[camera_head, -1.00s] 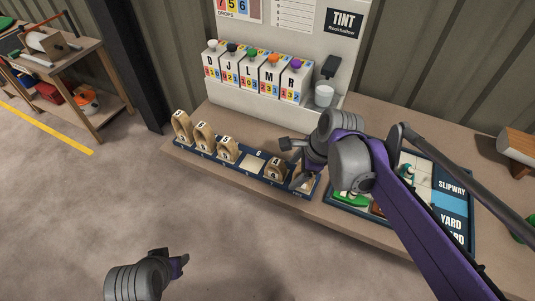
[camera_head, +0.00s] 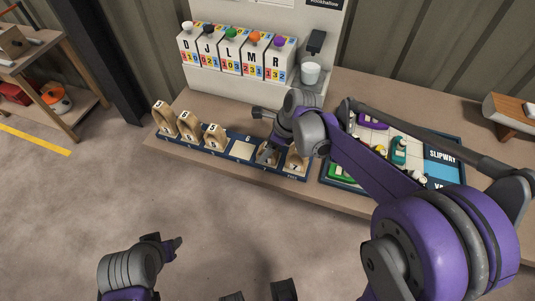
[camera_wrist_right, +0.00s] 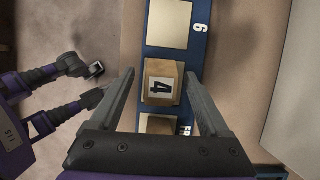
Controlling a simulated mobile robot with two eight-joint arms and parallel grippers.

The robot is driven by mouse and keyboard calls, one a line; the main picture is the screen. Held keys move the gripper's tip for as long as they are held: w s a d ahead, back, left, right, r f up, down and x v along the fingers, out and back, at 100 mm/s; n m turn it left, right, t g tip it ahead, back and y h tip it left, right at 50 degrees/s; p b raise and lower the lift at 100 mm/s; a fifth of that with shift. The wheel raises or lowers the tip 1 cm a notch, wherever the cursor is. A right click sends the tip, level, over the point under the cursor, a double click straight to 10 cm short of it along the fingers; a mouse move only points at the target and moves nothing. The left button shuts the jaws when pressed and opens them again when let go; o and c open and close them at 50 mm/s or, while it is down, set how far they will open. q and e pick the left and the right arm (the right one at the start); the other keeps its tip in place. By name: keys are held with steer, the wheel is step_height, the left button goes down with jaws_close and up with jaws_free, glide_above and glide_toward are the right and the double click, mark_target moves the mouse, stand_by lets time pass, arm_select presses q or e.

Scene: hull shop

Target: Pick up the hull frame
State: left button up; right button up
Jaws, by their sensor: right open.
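Several tan wooden hull frames, U-shaped and numbered, stand in a blue rack (camera_head: 222,153) on the bench. Three stand at the left, the third being this hull frame (camera_head: 213,137). A bare pale slot (camera_head: 242,150) follows, then two more frames at the right end. My right gripper (camera_head: 268,145) is over the frame right of the bare slot and partly hides it. In the right wrist view my open right gripper (camera_wrist_right: 159,73) has its fingers on either side of the hull frame marked 4 (camera_wrist_right: 161,86); contact is unclear. My left gripper (camera_head: 174,244) hangs low, away from the bench.
A tint dispenser with lettered boxes (camera_head: 231,50) and a white cup (camera_head: 310,74) stands behind the rack. A slipway board (camera_head: 443,160) with small coloured boats lies right of the rack. A side table (camera_head: 65,75) stands at far left, with open floor before it.

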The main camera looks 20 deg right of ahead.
steer(key=x, duration=0.2)
steer(key=shift+w+a+f, duration=0.1)
steer(key=shift+w+f, duration=0.05)
steer(key=shift+f, duration=0.2)
jaws_close()
